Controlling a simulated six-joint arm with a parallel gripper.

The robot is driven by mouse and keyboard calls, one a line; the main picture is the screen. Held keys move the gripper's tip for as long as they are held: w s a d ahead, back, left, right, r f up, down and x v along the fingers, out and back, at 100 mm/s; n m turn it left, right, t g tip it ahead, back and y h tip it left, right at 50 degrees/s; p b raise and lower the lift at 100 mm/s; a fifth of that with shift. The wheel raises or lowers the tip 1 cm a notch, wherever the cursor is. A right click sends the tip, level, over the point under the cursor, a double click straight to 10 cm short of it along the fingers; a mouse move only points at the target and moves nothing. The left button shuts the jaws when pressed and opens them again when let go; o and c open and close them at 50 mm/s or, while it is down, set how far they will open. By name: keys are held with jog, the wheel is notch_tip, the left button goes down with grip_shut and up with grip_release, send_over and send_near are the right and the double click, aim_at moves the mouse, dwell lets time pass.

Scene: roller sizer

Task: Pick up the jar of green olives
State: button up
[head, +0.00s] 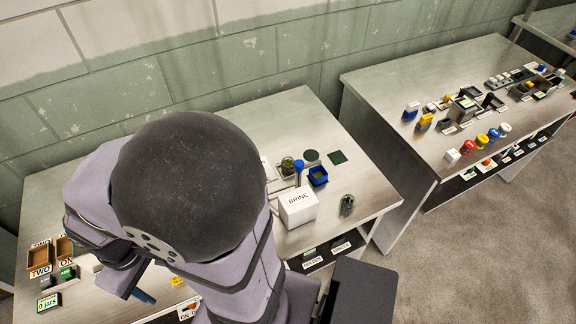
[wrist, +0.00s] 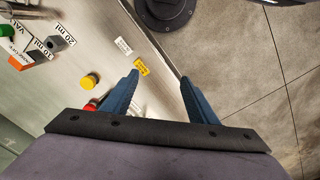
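A small jar with green contents (head: 287,166), which looks like the jar of green olives, stands on the metal table behind the white BRINE box (head: 298,207). Another small glass jar (head: 347,205) stands nearer the table's right edge; its contents are too small to tell. My gripper (wrist: 158,88) shows two blue fingers spread apart with nothing between them in the wrist view. It is over the table's front edge, well to the left of both jars. In the head view my arm hides most of it, and one blue fingertip shows. Neither jar shows in the wrist view.
A blue open box (head: 317,176), a blue-topped post (head: 298,170) and a dark green square (head: 337,157) are near the green jar. Wooden trays (head: 39,261) and a "0 jars" display (head: 48,303) are at left. Yellow (wrist: 90,82) and red (wrist: 91,105) buttons lie left of my fingers.

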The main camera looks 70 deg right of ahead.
jog(key=m+g+h+b, duration=0.3)
jog(key=g+h+b, duration=0.55)
jog(key=b, duration=0.85)
send_near(288, 165)
jog(key=shift+h, duration=0.25)
jog(key=w+a+f, duration=0.2)
jog(key=w, duration=0.1)
jog(key=shift+a+f, duration=0.1)
jog(key=shift+a, duration=0.25)
jog(key=shift+d+r+n+p, duration=0.35)
jog(key=shift+r+n+p, duration=0.35)
jog(key=shift+p, duration=0.35)
jog(key=d+n+g, duration=0.1)
jog(key=n, duration=0.1)
jog(key=s+d+n+g+p, duration=0.1)
jog(key=d, duration=0.1)
jog(key=shift+s+d+f+n+y+p, duration=0.2)
jog(key=shift+d+n+y+p, duration=0.1)
jog(key=shift+n+y, duration=0.1)
jog(key=shift+s+d+f+n+g+y+p, duration=0.2)
jog(key=shift+s+d+n, duration=0.15)
jog(key=shift+n, duration=0.25)
jog(key=shift+s+d+f+n+g+y+p, duration=0.1)
jog(key=shift+s+d+n+g, duration=0.1)
jog(key=shift+d+n, duration=0.35)
jog(key=shift+p+x, duration=2.2)
jog(key=shift+x, duration=3.8)
jog(key=shift+s+a+r, duration=0.1)
jog(key=shift+a, duration=0.05)
jog(key=c, duration=1.1)
